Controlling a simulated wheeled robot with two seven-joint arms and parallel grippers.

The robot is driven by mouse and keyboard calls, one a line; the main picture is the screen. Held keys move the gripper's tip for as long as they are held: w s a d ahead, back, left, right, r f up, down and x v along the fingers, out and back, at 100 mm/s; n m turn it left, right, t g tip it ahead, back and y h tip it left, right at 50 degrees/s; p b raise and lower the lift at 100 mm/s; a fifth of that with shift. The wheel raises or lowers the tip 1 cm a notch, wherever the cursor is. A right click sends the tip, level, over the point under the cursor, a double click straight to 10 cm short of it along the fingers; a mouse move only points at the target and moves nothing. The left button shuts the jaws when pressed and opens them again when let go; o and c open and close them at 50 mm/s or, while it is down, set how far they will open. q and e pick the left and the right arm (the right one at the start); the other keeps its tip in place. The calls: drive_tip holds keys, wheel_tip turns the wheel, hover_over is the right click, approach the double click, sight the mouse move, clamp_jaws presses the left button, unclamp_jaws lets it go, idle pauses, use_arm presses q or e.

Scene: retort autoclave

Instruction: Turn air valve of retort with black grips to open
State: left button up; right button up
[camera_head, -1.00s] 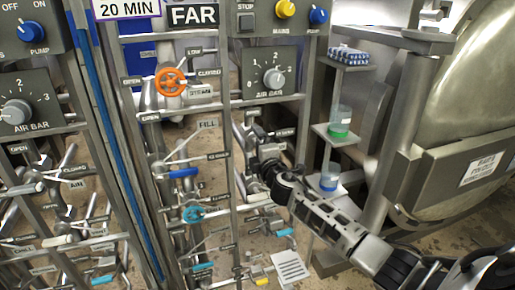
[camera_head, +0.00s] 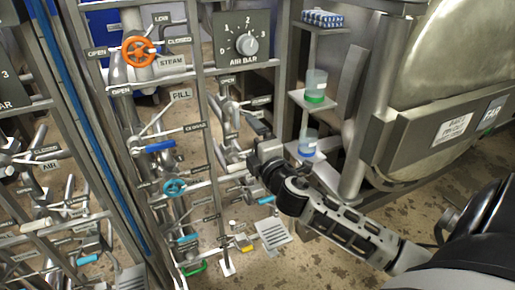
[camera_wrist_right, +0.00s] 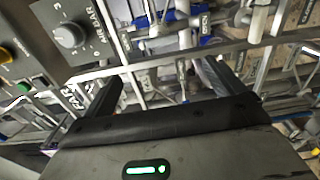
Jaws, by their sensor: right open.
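The air valve area (camera_head: 229,106) is on the pipework below the AIR BAR dial, between an OPEN and a CLOSED label. Its handle is partly hidden by my right gripper, and I cannot make out its grip colour. My right gripper (camera_head: 256,143) is in front of this pipework, right of the valve pipe. In the right wrist view, the right gripper (camera_wrist_right: 160,88) has its two dark fingers wide apart. A metal lever or stem (camera_wrist_right: 182,76) shows between them, farther back; I see no contact. My left gripper is not in view.
The AIR BAR dial (camera_head: 247,45) is above the gripper. An orange steam wheel (camera_head: 139,52), a blue-grip fill lever (camera_head: 160,146) and a teal wheel (camera_head: 174,187) are to the left. Shelves with a green-based cup (camera_head: 316,88) and the large retort vessel (camera_head: 440,65) are on the right.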

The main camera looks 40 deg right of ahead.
drive_tip(key=shift+v, duration=1.25)
drive_tip(key=shift+f, duration=0.1)
drive_tip(key=s+a+f+m+g+y, duration=0.7)
drive_tip(key=s+a+f+m, duration=0.6)
drive_tip(key=s+a+f, duration=0.5)
drive_tip(key=a+f, duration=0.1)
drive_tip(key=a, duration=0.1)
drive_tip(key=shift+a+f, duration=0.25)
drive_tip(key=shift+f, duration=0.05)
drive_tip(key=shift+s, duration=0.1)
